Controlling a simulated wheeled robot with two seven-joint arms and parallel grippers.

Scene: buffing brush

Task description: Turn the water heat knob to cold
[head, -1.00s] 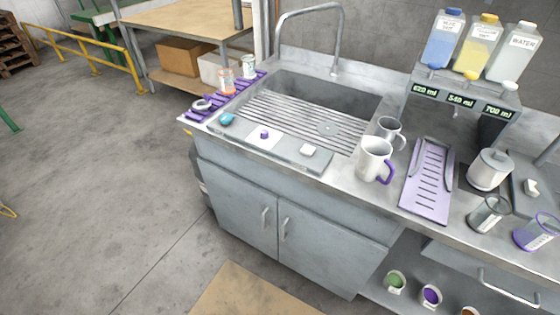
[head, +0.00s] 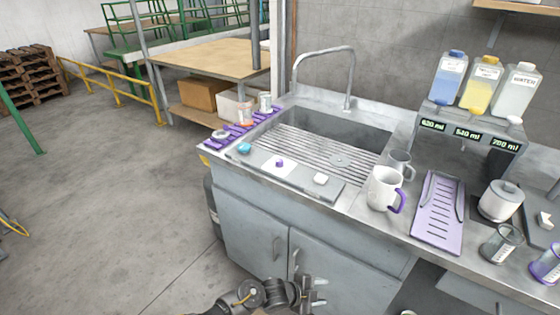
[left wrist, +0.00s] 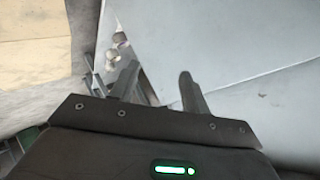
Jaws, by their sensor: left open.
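On the front ledge of the sink (head: 385,140) sit a small purple knob (head: 280,162) on a white plate, a white block-like piece (head: 320,179) to its right and a teal rounded item (head: 244,147) to its left. The purple knob looks like the water heat knob, but its markings are too small to read. My left gripper (head: 317,293) is open and empty, low in front of the cabinet doors and well below the ledge. In the left wrist view its fingers (left wrist: 157,86) show against grey panels, with no knob visible. My right gripper is not in view.
A white mug (head: 382,188) and a grey mug (head: 399,163) stand right of the ledge, beside a purple tray (head: 438,212). A dispenser with bottles (head: 484,84) stands behind. A tall faucet (head: 349,75) rises behind the basin. The space above the ledge is clear.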

